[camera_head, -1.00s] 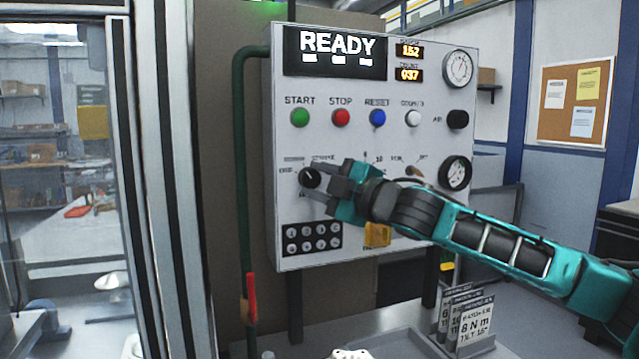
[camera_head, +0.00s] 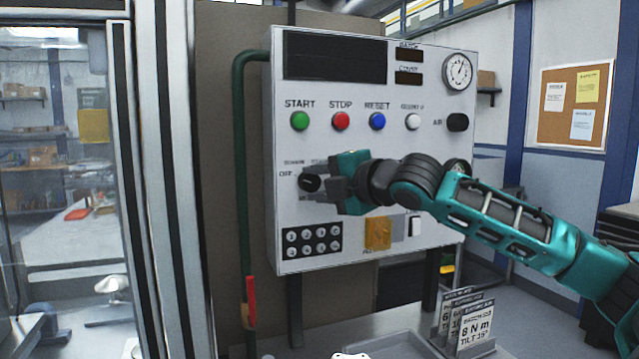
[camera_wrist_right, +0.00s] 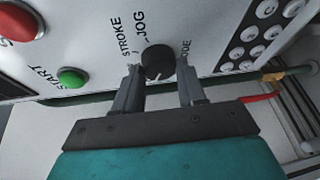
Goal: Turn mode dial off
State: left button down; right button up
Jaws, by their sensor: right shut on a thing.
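The mode dial (camera_head: 310,183) is a round black knob on the front of the light grey control panel (camera_head: 350,258), beside an "OFF" label at its left. It also shows in the right wrist view (camera_wrist_right: 157,62), with a small white pointer mark and the words STROKE and JOG near it. My right gripper (camera_head: 318,182) is at the dial, its two grey fingers on either side, shut on it. In the right wrist view the fingertips (camera_wrist_right: 160,72) flank the knob. My left gripper is not in view.
The START button (camera_head: 300,121), STOP button (camera_head: 340,121) and RESET button (camera_head: 377,121) sit above the dial. A black keypad (camera_head: 312,240) is just below it. The main display (camera_head: 335,56) is dark. Standing cards (camera_head: 474,322) are on the bench below.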

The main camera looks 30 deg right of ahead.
jog(key=shift+f, duration=0.15)
jog(key=o, duration=1)
jog(key=shift+o, duration=0.2)
jog(key=b+v, duration=0.1)
jog(key=v, duration=1.2)
jog(key=shift+b, duration=0.3)
